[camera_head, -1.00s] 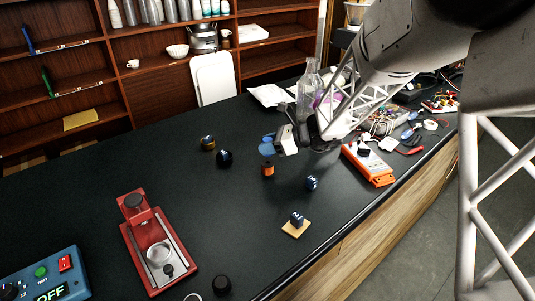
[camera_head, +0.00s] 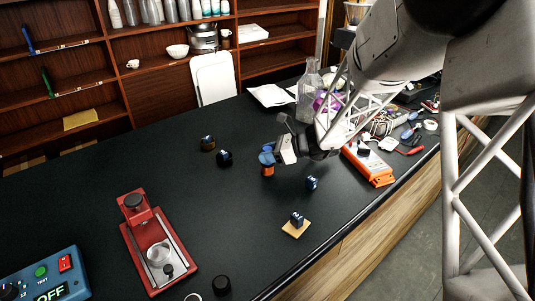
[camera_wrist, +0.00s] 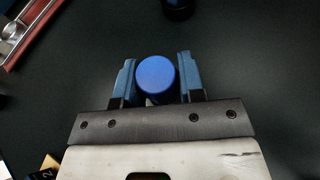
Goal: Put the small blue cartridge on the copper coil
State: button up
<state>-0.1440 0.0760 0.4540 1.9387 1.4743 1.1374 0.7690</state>
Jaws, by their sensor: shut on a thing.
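In the wrist view the small blue cartridge (camera_wrist: 156,77) shows as a round blue top between the two blue fingers of my gripper (camera_wrist: 156,82), which is shut on it. In the head view my gripper (camera_head: 267,155) is right over the copper coil (camera_head: 268,171), a short upright piece with an orange-copper side. The coil's upper part is covered by the fingers. The cartridge is mostly hidden by the fingers there. I cannot tell whether the cartridge touches the coil. In the wrist view the coil is hidden.
Two short dark cylinders (camera_head: 208,143) (camera_head: 224,157) stand left of the coil. A dark blue cube (camera_head: 311,183) stands right of it; another sits on a yellow pad (camera_head: 295,230). A red press (camera_head: 130,240) stands at left, an orange power strip (camera_head: 372,168) at right. Table between is clear.

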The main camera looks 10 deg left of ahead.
jog(key=shift+f, duration=0.1)
jog(key=o, duration=0.9)
jog(key=shift+v, duration=6.05)
